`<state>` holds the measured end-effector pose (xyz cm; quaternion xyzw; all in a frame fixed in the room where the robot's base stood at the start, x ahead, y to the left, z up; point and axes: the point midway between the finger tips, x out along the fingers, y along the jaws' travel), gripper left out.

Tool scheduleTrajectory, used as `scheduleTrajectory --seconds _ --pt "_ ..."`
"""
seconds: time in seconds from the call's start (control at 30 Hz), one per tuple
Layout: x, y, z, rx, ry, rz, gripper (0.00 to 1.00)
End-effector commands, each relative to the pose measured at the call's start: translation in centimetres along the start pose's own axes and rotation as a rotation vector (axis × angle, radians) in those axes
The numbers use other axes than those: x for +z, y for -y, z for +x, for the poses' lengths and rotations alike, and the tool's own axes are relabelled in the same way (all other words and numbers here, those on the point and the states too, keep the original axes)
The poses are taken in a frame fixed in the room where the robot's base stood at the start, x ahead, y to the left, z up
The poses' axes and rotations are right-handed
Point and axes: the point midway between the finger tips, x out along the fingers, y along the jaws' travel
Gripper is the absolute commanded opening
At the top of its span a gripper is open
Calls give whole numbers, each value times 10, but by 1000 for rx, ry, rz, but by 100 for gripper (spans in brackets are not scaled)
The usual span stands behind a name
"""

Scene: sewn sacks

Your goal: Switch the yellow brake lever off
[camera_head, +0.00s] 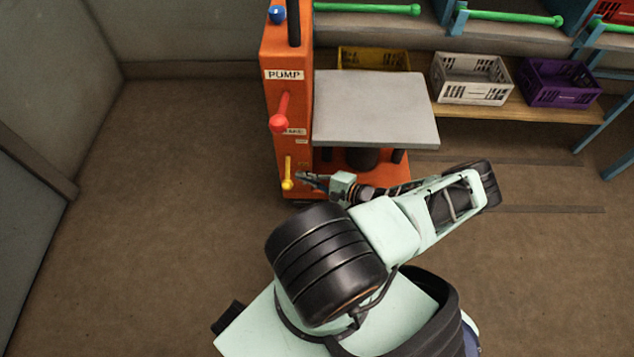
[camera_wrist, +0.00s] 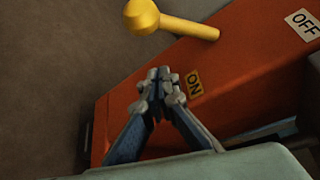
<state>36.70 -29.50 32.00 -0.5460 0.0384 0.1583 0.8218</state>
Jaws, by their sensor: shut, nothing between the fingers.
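The yellow brake lever (camera_head: 287,176) is low on the front of the orange lift machine (camera_head: 270,100), with its ball end pointing down in the head view. In the wrist view the yellow lever (camera_wrist: 185,26) sticks out from the orange panel (camera_wrist: 230,70), its ball at the upper left. In the head view my gripper (camera_head: 303,177) is just right of the lever.
A red lever (camera_head: 281,112) and a blue knob (camera_head: 277,14) are higher on the machine. Its grey platform (camera_head: 375,105) lies above my forearm. Yellow, white (camera_head: 471,78) and purple (camera_head: 560,82) crates stand behind. The floor at left is clear.

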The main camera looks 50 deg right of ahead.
Motion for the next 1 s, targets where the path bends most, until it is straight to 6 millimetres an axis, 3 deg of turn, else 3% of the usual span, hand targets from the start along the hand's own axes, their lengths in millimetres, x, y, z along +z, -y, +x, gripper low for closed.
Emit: scheduleTrajectory --seconds 0.07,0.4,1.0 --pt "1 -2 15 -1 1 2 0" --pt "34 0 -1 0 -1 0 0" --pt "37 1 -2 3 0 3 0"
